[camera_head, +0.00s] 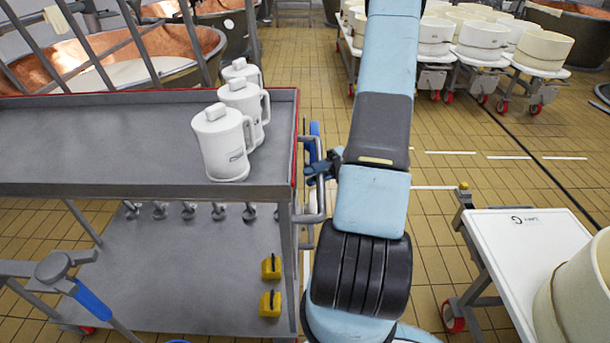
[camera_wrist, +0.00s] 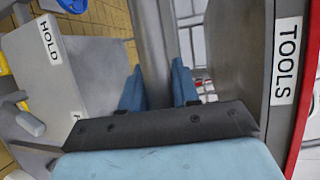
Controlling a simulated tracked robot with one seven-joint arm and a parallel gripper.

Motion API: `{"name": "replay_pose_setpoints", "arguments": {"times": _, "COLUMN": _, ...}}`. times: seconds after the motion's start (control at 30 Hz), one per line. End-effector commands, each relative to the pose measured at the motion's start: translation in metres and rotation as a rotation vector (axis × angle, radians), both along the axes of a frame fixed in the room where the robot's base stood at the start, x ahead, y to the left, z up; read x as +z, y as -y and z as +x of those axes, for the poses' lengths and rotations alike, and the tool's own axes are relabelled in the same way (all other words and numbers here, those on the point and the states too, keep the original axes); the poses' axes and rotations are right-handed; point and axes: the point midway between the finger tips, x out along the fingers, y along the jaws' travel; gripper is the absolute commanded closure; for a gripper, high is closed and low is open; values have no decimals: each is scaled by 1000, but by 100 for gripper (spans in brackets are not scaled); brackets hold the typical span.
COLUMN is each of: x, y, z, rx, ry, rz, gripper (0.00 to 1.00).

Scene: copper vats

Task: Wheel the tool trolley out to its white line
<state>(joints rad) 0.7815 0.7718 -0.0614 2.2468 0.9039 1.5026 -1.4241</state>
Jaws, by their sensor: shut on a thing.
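The tool trolley (camera_head: 100,150) stands at the left, a grey two-shelf cart with a red edge. In the wrist view its side carries a TOOLS label (camera_wrist: 286,60). My gripper (camera_head: 322,168) is at the trolley's right end, by its bent handle (camera_head: 311,219). In the wrist view the blue fingers of my gripper (camera_wrist: 158,82) lie either side of the grey handle bar (camera_wrist: 155,40) and are shut on it. White floor lines (camera_head: 450,152) show right of my arm, with another stretch (camera_head: 435,187) nearer. Which one is the trolley's line I cannot tell.
Several white jugs (camera_head: 222,145) stand on the top shelf; two yellow blocks (camera_head: 270,267) are on the lower one. A white-topped cart (camera_head: 520,250) stands close at the right. Carts with cream tubs (camera_head: 483,40) stand at the back right. Tiled floor (camera_head: 300,60) is clear between.

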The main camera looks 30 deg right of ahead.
Motion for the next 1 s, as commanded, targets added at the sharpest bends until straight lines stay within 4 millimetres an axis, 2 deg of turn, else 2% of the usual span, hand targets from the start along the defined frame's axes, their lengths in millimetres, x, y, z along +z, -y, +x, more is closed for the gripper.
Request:
{"name": "replay_pose_setpoints", "arguments": {"times": 0.1, "x": -5, "y": 2, "z": -6, "rx": 4, "ry": -10, "rz": -3, "gripper": 100}}
{"name": "replay_pose_setpoints", "arguments": {"times": 0.53, "x": -5, "y": 4, "z": -7, "rx": 5, "ry": -11, "rz": -3, "gripper": 100}}
{"name": "replay_pose_setpoints", "arguments": {"times": 0.57, "x": -5, "y": 4, "z": -7, "rx": 5, "ry": -11, "rz": -3, "gripper": 67}}
{"name": "replay_pose_setpoints", "arguments": {"times": 0.6, "x": -4, "y": 4, "z": -7, "rx": 5, "ry": -11, "rz": -3, "gripper": 63}}
{"name": "replay_pose_setpoints", "arguments": {"times": 0.77, "x": -3, "y": 5, "z": -6, "rx": 2, "ry": -6, "rz": -3, "gripper": 49}}
{"name": "replay_pose_setpoints", "arguments": {"times": 1.0, "x": -2, "y": 6, "z": -4, "rx": 1, "ry": -3, "rz": -4, "gripper": 49}}
